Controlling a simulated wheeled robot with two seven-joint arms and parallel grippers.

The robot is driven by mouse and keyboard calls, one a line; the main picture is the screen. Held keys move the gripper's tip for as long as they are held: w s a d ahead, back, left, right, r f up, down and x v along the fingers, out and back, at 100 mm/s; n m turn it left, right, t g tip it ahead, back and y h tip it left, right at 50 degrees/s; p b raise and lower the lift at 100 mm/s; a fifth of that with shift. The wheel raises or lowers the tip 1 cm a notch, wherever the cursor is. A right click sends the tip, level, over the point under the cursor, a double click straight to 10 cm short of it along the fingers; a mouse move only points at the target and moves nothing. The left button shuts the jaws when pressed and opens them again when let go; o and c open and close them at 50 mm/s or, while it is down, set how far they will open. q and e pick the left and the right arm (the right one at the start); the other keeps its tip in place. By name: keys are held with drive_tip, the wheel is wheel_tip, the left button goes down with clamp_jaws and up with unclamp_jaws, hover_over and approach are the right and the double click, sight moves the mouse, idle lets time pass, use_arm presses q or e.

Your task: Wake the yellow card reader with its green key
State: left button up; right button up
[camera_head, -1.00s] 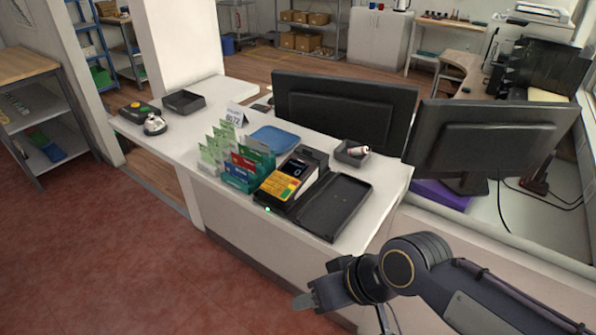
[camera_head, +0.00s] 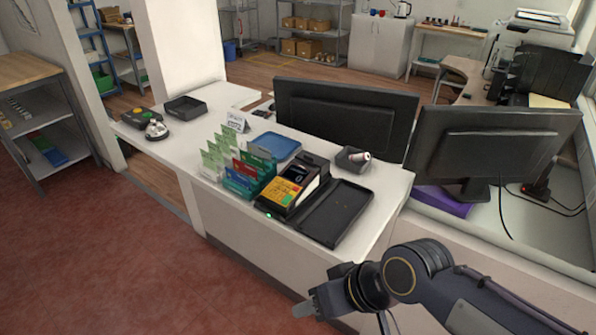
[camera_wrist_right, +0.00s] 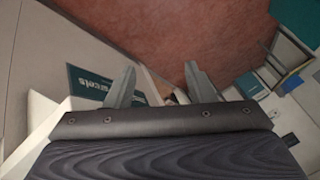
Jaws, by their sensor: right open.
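The yellow card reader (camera_head: 281,194) stands on the white counter near its front edge, with a dark screen (camera_head: 297,173) at its upper end. Its yellow keypad faces the front. A green patch on the keypad, at its right side, looks like the green key (camera_head: 287,198). My right gripper (camera_head: 302,309) is in front of the counter, low and well below the reader, apart from it. In the right wrist view the two fingers of the right gripper (camera_wrist_right: 158,85) stand apart with nothing between them. My left gripper is not in view.
A black open tray (camera_head: 337,212) lies right of the reader. Card holders (camera_head: 243,172) stand close on its left, a blue tray (camera_head: 276,145) behind. Two monitors (camera_head: 345,113) stand at the back right. The counter's left half holds a bell (camera_head: 156,130) and a dark tray (camera_head: 185,107).

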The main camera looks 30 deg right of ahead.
clamp_jaws()
idle(1.6)
